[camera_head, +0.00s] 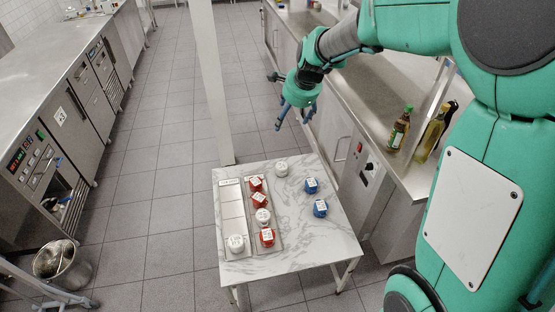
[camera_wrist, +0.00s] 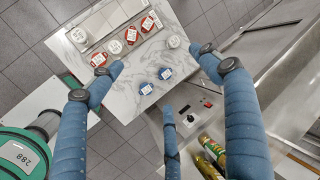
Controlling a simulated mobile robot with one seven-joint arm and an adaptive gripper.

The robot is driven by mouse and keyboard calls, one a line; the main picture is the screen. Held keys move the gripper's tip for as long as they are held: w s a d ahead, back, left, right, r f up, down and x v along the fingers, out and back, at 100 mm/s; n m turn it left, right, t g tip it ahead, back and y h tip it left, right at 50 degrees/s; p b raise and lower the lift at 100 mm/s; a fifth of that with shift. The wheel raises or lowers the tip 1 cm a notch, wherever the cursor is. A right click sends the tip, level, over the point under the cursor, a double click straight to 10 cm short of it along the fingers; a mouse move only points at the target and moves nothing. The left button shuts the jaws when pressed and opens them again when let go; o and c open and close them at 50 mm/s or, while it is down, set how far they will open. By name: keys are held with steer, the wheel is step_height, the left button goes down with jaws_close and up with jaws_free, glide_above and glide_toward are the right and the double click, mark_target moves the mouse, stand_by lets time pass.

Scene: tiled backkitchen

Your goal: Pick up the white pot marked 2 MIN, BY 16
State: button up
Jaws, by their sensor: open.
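Three white pots with top labels too small to read stand on a small marble-topped table (camera_head: 310,233). One white pot (camera_head: 281,168) is loose at the table's far edge and shows in the wrist view (camera_wrist: 173,42). Another white pot (camera_head: 263,215) stands between red pots in the right column of a grey tray. The third white pot (camera_head: 236,243) is at the near end of the left column. I cannot tell which is marked 2 MIN, BY 16. My gripper (camera_head: 293,115) is open and empty, above and beyond the table; its blue fingers (camera_wrist: 158,68) spread wide.
Three red pots (camera_head: 260,201) stand in the tray's right column. Two blue pots (camera_head: 316,197) stand on the table's right part. A steel counter with bottles (camera_head: 399,128) is at right. A pale post (camera_head: 207,80) rises behind the table. Bare marble lies around the blue pots.

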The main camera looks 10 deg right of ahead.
steer(key=w+d+f+m, duration=0.1)
steer(key=w+f+m, duration=0.3)
steer(key=w+f, duration=0.45)
steer(key=m+p, duration=0.3)
steer(key=m, duration=1.1)
glide_above(282, 166)
steer(key=s+d, duration=0.1)
steer(key=s, duration=0.4)
step_height(282, 166, down, 36)
steer(key=shift+w+f+g, duration=0.1)
steer(key=shift+f+g, duration=0.05)
steer(key=shift+g, duration=0.15)
steer(key=shift+b+x, duration=0.55)
steer(key=shift+x, duration=3.75)
steer(key=shift+d+f, duration=0.1)
steer(key=shift+b+x, duration=0.5)
steer(key=shift+x, duration=2)
